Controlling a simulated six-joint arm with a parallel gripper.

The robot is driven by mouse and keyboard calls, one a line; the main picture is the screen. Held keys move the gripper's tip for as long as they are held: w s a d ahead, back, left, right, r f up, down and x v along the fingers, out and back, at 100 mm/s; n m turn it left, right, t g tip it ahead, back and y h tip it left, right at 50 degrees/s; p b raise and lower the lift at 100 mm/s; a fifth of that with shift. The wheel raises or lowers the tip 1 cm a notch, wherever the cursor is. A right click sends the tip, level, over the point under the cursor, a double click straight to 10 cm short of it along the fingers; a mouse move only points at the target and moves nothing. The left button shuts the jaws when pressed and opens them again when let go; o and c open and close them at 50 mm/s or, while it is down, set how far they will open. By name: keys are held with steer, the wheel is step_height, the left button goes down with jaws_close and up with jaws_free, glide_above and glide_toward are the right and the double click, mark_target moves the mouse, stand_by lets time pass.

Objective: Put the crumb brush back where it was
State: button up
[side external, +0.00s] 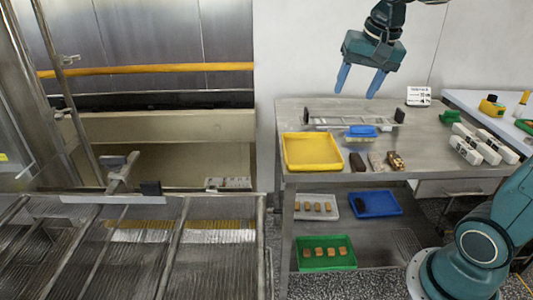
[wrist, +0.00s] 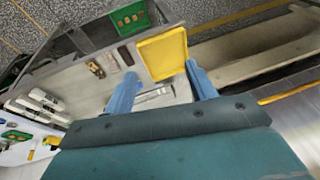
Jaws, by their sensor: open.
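A blue-topped item with a pale lower part (side external: 362,131), which looks like the crumb brush, lies on the steel table (side external: 320,187) behind the row of small goods. It is too small to be sure. In the wrist view I cannot pick it out; my left finger may hide it. My gripper (side external: 359,84) is open and empty, pointing down well above the back of the table. The wrist view shows its two blue fingers (wrist: 161,88) apart, with a pale ladder-like rack (wrist: 155,97) below and between them.
A yellow tray (side external: 313,152) stands at the table's left. A dark block (side external: 357,162), a clear packet (side external: 376,162) and a brown-gold pack (side external: 396,161) lie beside it. Several white boxes (side external: 477,149) stand right. Green (side external: 326,253) and blue (side external: 376,204) trays sit below.

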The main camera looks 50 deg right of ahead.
steer(key=s+a+f+n+t, duration=0.1)
steer(key=s+a+f+n, duration=0.1)
steer(key=s+a+n, duration=0.2)
steer(key=s+a+f+n+t+y, duration=0.1)
steer(key=s+a+f+n, duration=0.2)
steer(key=s, duration=0.7)
steer(key=a+n, duration=0.2)
steer(key=shift+s+a+f+n, duration=0.15)
steer(key=shift+f+n, duration=0.1)
steer(key=shift+n, duration=0.05)
